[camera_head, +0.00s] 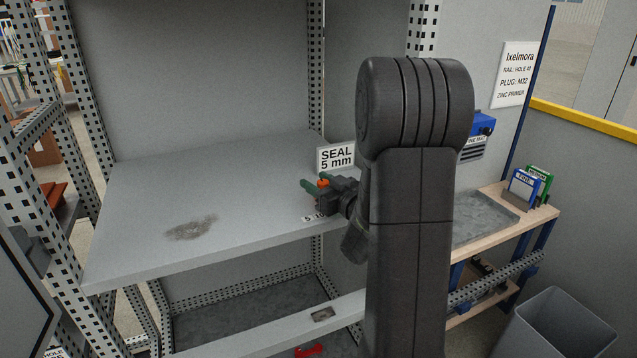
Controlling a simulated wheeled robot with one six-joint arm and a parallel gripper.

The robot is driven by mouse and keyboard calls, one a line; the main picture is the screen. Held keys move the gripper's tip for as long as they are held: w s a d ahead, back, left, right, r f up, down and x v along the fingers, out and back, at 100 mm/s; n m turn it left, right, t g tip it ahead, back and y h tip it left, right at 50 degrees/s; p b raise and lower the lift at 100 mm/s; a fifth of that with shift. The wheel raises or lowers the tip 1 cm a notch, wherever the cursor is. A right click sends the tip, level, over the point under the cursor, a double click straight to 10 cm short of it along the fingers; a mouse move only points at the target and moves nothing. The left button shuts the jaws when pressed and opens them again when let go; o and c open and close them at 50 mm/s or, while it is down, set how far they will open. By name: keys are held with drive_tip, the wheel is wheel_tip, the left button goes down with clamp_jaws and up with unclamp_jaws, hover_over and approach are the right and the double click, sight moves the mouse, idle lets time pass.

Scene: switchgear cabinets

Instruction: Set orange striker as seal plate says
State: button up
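A white seal plate (336,158) reading "SEAL 5 mm" stands at the right rear of the grey shelf. The small orange striker (323,184) shows just below it, near the shelf's right edge. My gripper (315,182), black with green fingertips, is right at the striker, its fingertips beside it. Whether the fingers touch or grip the striker is too small to tell. The striker's setting cannot be read.
Right of my arm are a wooden bench (545,212) with blue and green boxes, a wall sign (514,75) and a grey bin (560,325).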

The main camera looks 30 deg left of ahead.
clamp_jaws()
drive_tip(key=s+a+b, duration=0.3)
drive_tip(key=s, duration=0.1)
drive_tip(key=shift+a+f+b, duration=0.1)
drive_tip(key=shift+a+b, duration=0.05)
drive_tip(key=shift+b, duration=0.15)
drive_tip(key=shift+s+a, duration=0.35)
drive_tip(key=shift+o, duration=0.9)
unclamp_jaws()
drive_tip(key=shift+d, duration=0.15)
drive_tip(key=b+v, duration=0.1)
drive_tip(key=v, duration=1.2)
drive_tip(key=shift+s+d+b, duration=0.2)
drive_tip(key=shift+d+b, duration=0.05)
drive_tip(key=shift+b, duration=0.05)
drive_tip(key=shift+a, duration=0.15)
